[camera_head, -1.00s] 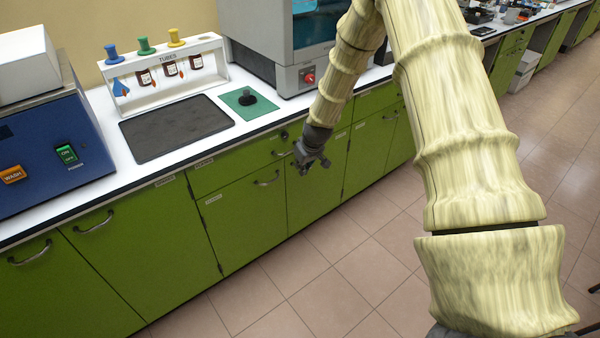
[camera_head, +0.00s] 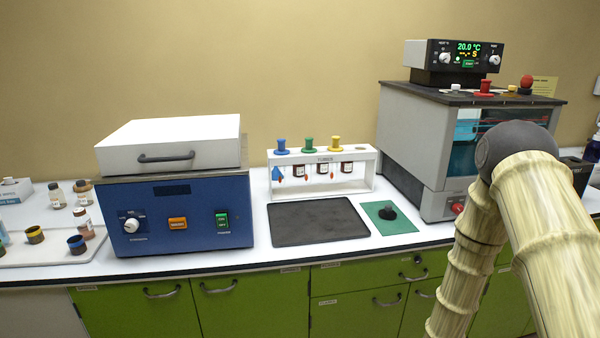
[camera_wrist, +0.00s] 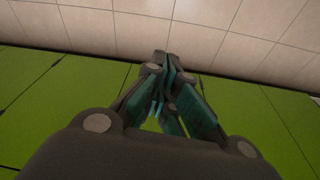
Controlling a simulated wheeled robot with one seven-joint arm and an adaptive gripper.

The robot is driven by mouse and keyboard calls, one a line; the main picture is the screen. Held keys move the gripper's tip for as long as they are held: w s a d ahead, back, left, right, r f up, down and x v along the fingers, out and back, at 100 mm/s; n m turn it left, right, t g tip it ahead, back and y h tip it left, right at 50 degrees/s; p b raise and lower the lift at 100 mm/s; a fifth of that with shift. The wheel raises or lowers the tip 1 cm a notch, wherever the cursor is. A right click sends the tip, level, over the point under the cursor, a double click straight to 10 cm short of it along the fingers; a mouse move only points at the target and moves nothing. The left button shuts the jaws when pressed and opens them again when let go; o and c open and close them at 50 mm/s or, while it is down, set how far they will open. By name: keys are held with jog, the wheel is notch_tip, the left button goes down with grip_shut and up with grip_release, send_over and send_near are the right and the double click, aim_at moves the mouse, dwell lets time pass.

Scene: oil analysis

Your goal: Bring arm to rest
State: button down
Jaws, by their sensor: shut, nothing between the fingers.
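My gripper (camera_wrist: 166,62) shows in the wrist view with its fingers together and nothing between them. It points down, with the green cabinet fronts and the tiled floor behind it. In the head view my arm stands at the right, bent at the elbow, its forearm hanging down in front of the cabinets. The gripper itself is out of the head view, below the bottom edge.
A blue washer (camera_head: 180,213) with a white lid, a tube rack (camera_head: 350,184), a dark mat (camera_head: 318,222) and a green pad (camera_head: 377,210) stand on the white counter. A grey bath (camera_head: 412,140) is behind my arm. Bottles (camera_head: 82,222) stand at the left.

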jog(key=s+a+f, duration=0.1)
jog(key=s+a, duration=0.2)
jog(key=s, duration=0.6)
jog(key=s+a+f+g, duration=0.1)
jog(key=s+a, duration=0.2)
jog(key=s, duration=0.7)
jog(key=s+a+f+g, duration=0.1)
jog(key=s+a+f, duration=0.1)
jog(key=s, duration=0.8)
jog(key=shift+s+a+m, duration=0.15)
jog(key=shift+a+m, duration=0.15)
jog(key=shift+a, duration=0.1)
